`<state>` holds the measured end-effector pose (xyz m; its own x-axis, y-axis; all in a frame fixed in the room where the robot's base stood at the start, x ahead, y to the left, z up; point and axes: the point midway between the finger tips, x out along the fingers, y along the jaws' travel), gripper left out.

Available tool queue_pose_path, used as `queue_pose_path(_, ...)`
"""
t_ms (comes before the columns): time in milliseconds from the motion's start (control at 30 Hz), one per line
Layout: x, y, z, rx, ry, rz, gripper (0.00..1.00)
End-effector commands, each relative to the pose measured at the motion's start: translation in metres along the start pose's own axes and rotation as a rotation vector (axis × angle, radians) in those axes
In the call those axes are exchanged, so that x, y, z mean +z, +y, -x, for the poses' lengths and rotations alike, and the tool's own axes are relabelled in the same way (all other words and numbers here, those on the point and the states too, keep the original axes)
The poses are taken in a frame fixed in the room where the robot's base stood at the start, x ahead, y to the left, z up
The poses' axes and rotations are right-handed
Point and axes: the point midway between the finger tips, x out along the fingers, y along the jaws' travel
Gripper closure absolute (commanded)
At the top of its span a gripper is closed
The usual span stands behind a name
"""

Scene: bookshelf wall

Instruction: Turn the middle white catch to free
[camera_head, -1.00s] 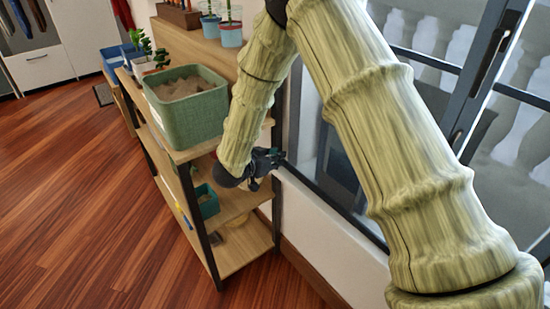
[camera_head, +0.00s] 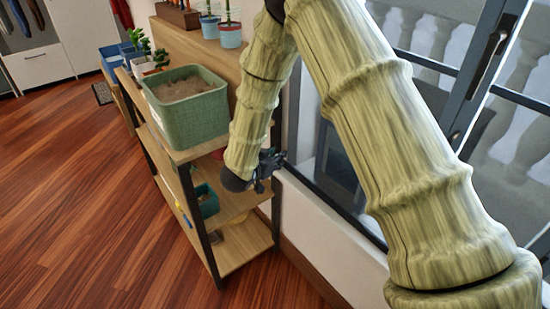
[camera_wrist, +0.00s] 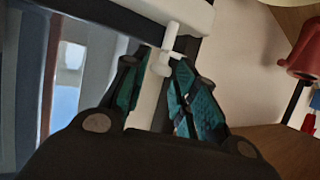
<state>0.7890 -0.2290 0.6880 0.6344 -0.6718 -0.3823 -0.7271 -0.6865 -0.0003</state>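A white catch (camera_wrist: 161,65) with a short knob and stem shows in the wrist view, just below a white bar (camera_wrist: 170,14) on the window frame. My gripper (camera_wrist: 155,66) has its two teal-padded fingers spread, one on each side of the catch. The right finger is close to the catch; I cannot tell whether it touches. In the head view my gripper (camera_head: 270,164) is beside the window's lower edge, at the end of the shelf. The catch is not discernible in the head view, and I see no other catches.
A wooden shelf (camera_head: 240,246) stands left of my gripper, with a green planter (camera_head: 188,118) on top and a teal box (camera_head: 207,203) lower down. A red object (camera_wrist: 304,55) is at the right in the wrist view. Wooden floor (camera_head: 80,200) is open at left.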

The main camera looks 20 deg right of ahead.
Motion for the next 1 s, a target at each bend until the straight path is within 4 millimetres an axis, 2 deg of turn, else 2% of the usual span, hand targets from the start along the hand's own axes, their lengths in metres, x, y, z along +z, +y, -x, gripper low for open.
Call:
queue_pose_path(233, 0.000, 0.000, 0.001, 0.000, -0.001, 0.000, 0.71)
queue_pose_path(367, 0.000, 0.000, 0.010, 0.000, -0.001, 0.000, 0.71)
queue_pose_path(800, 0.000, -0.001, 0.086, -0.002, 0.000, 0.001, 0.71)
queue_pose_path(1000, 0.000, 0.000, 0.110, -0.001, -0.001, 0.000, 0.71)
